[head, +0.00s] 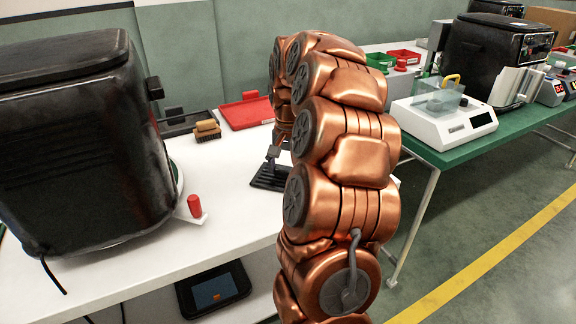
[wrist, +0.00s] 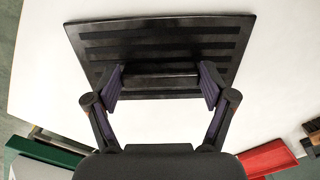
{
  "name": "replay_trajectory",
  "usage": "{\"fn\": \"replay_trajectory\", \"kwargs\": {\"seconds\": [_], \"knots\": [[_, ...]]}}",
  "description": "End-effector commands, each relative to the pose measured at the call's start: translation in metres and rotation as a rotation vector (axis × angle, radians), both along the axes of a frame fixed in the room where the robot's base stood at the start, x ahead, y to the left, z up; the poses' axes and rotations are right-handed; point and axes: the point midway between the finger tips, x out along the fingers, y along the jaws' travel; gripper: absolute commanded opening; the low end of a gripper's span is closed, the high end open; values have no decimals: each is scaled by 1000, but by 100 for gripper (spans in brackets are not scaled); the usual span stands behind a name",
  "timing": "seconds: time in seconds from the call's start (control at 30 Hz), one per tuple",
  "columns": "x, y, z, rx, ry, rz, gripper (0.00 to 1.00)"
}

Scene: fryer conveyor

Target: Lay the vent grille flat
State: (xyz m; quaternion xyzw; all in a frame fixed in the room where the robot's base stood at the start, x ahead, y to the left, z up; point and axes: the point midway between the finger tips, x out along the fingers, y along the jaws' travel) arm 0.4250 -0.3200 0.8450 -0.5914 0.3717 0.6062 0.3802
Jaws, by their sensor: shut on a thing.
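The vent grille (wrist: 160,35) is a dark slatted plate with a raised bar across its near part. In the wrist view it lies over the white table top, its far edge looking wider than its near edge. My gripper (wrist: 161,84) has its two purple-lined fingers at either end of the bar and is shut on the grille. In the head view the grille (head: 268,178) shows as a black slatted piece at the white table, partly hidden by my copper arm. I cannot tell whether it rests fully flat.
A black fryer (head: 80,140) fills the left of the white table (head: 225,235). A red-topped object (head: 194,206) stands beside it. A brush (head: 207,130) and a red tray (head: 248,112) lie at the back. A green table (head: 450,152) with a white scale (head: 440,122) stands right.

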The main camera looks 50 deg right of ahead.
Motion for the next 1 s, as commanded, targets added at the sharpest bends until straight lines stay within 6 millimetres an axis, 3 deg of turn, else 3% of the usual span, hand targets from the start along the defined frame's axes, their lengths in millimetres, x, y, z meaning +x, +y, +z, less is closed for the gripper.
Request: {"fn": "replay_trajectory", "kwargs": {"seconds": [0.47,0.5,0.67,1.0], "knots": [[0,0,-2,-1,-2,0,34],[0,0,-2,-1,-2,0,85],[0,0,-2,-1,-2,0,100],[1,0,-1,-1,-2,0,100]]}}
